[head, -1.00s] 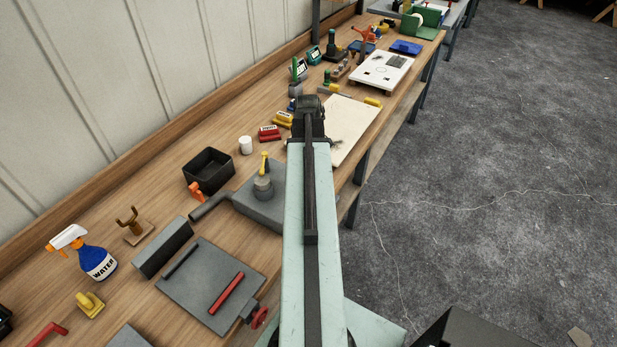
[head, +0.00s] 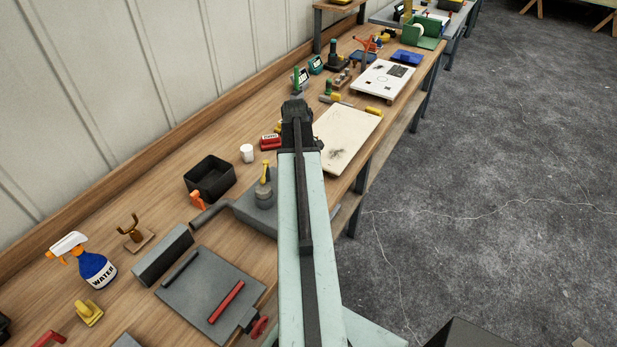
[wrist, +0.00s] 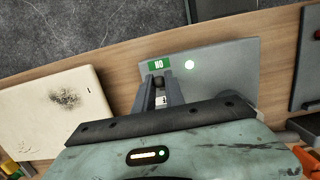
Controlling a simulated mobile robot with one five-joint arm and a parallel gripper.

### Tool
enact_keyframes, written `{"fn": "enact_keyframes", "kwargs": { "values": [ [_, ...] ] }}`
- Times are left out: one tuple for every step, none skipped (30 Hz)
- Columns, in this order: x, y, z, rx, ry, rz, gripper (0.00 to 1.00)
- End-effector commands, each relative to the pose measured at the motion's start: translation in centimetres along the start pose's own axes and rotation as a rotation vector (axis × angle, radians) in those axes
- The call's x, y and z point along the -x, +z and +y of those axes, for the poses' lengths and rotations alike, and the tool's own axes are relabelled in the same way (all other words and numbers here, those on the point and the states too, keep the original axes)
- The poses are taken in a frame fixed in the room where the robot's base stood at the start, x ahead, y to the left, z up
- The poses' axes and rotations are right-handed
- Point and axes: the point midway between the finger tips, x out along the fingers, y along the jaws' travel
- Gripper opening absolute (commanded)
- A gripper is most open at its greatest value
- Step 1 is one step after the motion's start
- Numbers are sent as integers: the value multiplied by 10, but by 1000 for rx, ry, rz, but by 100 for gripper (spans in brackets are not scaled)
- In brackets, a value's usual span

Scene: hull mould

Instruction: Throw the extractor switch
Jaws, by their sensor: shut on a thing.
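In the wrist view, a grey panel (wrist: 222,72) lies on the bench. My gripper (wrist: 163,88) is over the label end of the panel. Its two grey fingers are shut on a dark switch lever (wrist: 157,82), just below the label. The lever's lower part is hidden by the fingers and the wrist housing. In the head view my arm hides the gripper and the lever.
A scorched cream board (head: 347,138) lies beyond the panel. Open floor (head: 480,230) lies to the right.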

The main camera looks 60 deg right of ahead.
Motion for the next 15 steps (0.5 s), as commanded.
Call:
{"fn": "enact_keyframes", "kwargs": {
  "values": [
    [0, -4, 2, 3, -1, -36, 0],
    [0, -6, 2, 2, 0, -60, 0],
    [0, -8, 2, 2, 0, -92, 0],
    [0, -10, 3, 2, -1, -116, 0],
    [0, -11, 3, 2, 0, -140, 0],
    [0, -13, 2, 2, 0, -172, 0],
    [0, -14, 3, 1, 0, -195, 0],
    [0, -15, 3, 0, 0, -219, 0],
    [0, -18, 2, 1, 0, -248, 0],
    [0, -19, 2, 1, 1, -270, 0],
    [0, -20, 2, 0, 0, -291, 0],
    [0, -21, 3, 0, 1, -318, 0],
    [0, -22, 2, 0, 0, -337, 0],
    [1, -23, 2, 0, 1, -355, 0],
    [1, -24, 2, 0, 1, -377, 0]
  ]
}}
